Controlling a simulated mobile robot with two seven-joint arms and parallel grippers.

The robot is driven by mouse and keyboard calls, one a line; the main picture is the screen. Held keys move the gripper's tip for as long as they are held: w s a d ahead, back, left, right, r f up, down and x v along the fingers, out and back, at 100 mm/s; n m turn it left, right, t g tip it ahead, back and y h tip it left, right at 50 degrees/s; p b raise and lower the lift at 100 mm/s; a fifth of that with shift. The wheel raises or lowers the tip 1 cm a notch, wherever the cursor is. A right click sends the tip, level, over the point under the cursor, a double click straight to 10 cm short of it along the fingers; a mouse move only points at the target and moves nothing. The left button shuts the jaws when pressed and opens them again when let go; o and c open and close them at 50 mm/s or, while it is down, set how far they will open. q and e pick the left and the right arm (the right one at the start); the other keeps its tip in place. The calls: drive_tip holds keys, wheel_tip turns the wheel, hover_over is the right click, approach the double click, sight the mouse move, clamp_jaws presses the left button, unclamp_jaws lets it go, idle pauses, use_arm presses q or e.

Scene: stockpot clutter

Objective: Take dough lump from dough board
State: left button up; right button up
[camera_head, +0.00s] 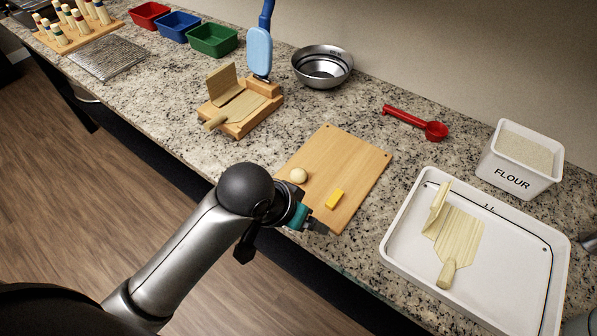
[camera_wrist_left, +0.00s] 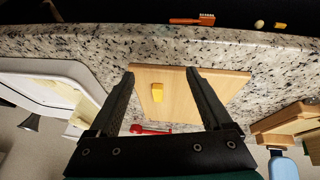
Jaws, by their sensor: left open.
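The dough lump (camera_head: 298,175), a small pale ball, sits on the wooden dough board (camera_head: 345,160) near its left front edge in the head view. A yellow block (camera_head: 335,198) lies on the board to its right. My left gripper (camera_head: 312,224) is over the board's front edge, on the near side of the lump. In the left wrist view its two fingers (camera_wrist_left: 160,72) are apart with nothing between them, and the yellow block (camera_wrist_left: 157,92) shows beyond on the board (camera_wrist_left: 180,112). I cannot make out the lump on the board there; a finger may hide it. My right gripper is not in view.
A white tray (camera_head: 400,235) with a ridged wooden paddle (camera_head: 460,235) lies right of the board, a flour bin (camera_head: 515,178) behind it. A red scoop (camera_head: 420,124) and metal bowl (camera_head: 322,66) stand behind. A wooden press (camera_head: 238,110) is at left, with free counter between.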

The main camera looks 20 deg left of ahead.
use_arm(q)
drive_tip(key=w+r, duration=0.5)
drive_tip(key=r, duration=0.2)
drive_tip(key=n+g+y, duration=0.1)
drive_tip(key=y, duration=0.2)
approach(299, 176)
drive_tip(key=shift+b+x, duration=1.1)
drive_tip(key=shift+b, duration=0.15)
drive_tip(key=shift+h, duration=0.3)
drive_tip(key=shift+b+x, duration=1)
drive_tip(key=shift+x, duration=1.65)
drive_tip(key=shift+a, duration=0.2)
clamp_jaws()
